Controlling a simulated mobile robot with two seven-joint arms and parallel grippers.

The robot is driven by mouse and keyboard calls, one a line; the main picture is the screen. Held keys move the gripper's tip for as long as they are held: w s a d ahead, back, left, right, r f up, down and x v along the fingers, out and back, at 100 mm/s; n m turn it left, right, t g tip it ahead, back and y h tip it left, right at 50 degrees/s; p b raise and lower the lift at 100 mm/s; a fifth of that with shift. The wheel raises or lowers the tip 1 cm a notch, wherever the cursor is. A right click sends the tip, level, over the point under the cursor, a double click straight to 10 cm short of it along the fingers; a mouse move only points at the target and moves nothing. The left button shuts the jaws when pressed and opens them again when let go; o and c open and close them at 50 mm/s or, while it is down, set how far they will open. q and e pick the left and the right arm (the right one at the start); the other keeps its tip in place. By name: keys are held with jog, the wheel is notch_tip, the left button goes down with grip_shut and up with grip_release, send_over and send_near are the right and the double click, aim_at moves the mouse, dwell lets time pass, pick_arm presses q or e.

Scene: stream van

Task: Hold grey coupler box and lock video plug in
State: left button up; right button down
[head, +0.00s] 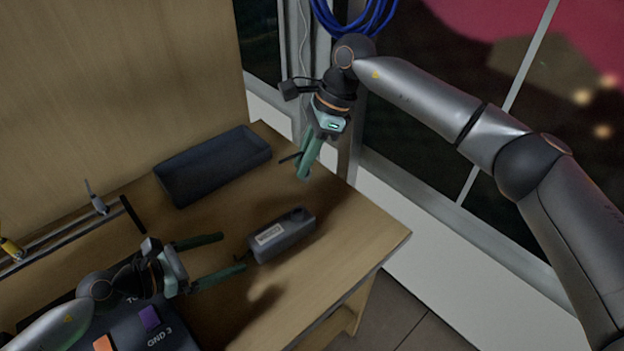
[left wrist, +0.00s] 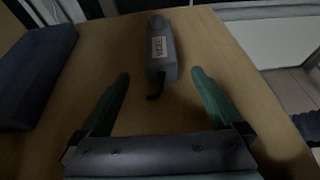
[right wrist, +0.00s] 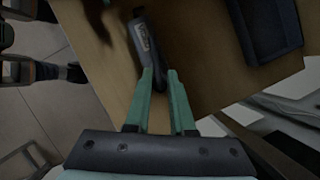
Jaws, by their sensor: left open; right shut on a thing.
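The grey coupler box (head: 283,236) lies on the wooden table, with a pale label on top and a short dark cable at its near-left end. My left gripper (head: 232,252) is open, its fingers pointing at that end. In the left wrist view the box (left wrist: 161,47) lies just beyond and between the fingertips, not gripped. My right gripper (head: 302,166) is raised above the table's back right edge, pointing down. It is shut on a small dark thing (head: 290,157), which sticks out to the left; I cannot tell for sure that it is the video plug.
A dark open tray (head: 222,181) stands behind the box. A dark case (head: 165,341) with orange and purple tabs and "GND 3" lettering is at the lower left. A rail at the far left holds tools (head: 95,198). Table room right of the box is clear.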

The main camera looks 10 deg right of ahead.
aim_at(270, 238)
pick_arm(q)
jog(key=x, duration=1.2)
grip_shut()
pick_arm(e)
jog(key=m, duration=0.1)
jog(key=f+m+t, duration=0.1)
jog(key=m, duration=0.1)
jog(key=shift+s+f, duration=0.15)
jog(key=shift+f, duration=0.1)
jog(key=m, duration=0.1)
jog(key=m+t, duration=0.1)
jog(key=m, duration=0.1)
jog(key=f+m+t, duration=0.1)
jog(key=shift+a+h, duration=0.25)
jog(key=shift+h, duration=0.15)
jog(key=m, duration=0.3)
jog(key=m+t+h, duration=0.1)
jog(key=shift+s+a+f+m, duration=0.1)
jog(key=shift+a+f+m, duration=0.2)
jog(key=shift+a, duration=0.05)
jog(key=m, duration=0.1)
jog(key=m+h, duration=0.1)
jog(key=m, duration=0.2)
jog(key=shift+a+t+h, duration=0.3)
jog(key=shift+t, duration=0.1)
